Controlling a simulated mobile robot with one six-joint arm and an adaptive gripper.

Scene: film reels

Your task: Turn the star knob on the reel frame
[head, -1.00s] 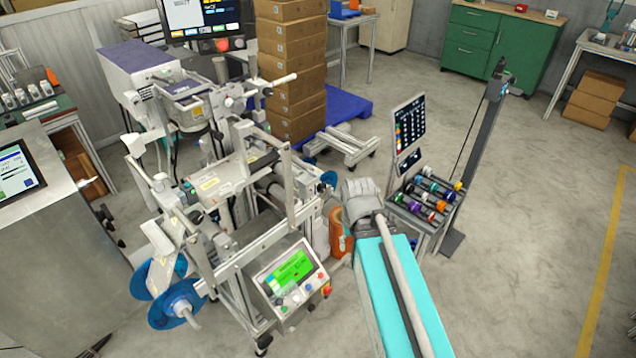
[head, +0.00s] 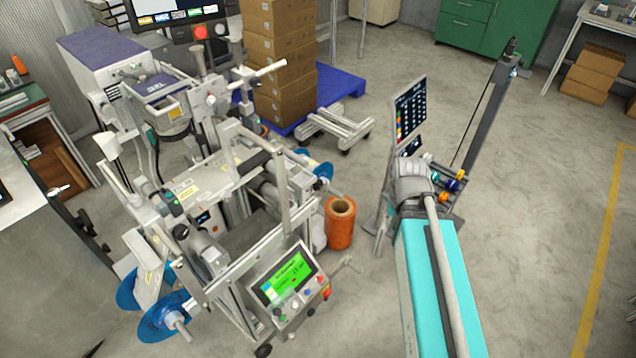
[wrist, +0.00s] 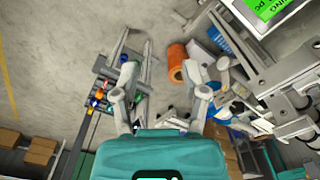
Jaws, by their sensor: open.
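The reel frame (head: 222,262) is the grey metal machine at left in the head view, with blue reels (head: 165,316) low on its near left side. Another blue reel (head: 320,172) shows on its far right side. I cannot make out the star knob for sure in either view. Part of the frame also shows at the right of the wrist view (wrist: 290,92). My gripper (wrist: 160,92) is open and empty in the wrist view, its two fingers spread apart over the floor area.
An orange spool (head: 341,222) stands on the floor right of the frame. A green-lit control panel (head: 285,280) faces front. A rack with coloured rolls (head: 450,182) and a dark upright screen (head: 409,115) stand beyond my arm. Open floor lies at right.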

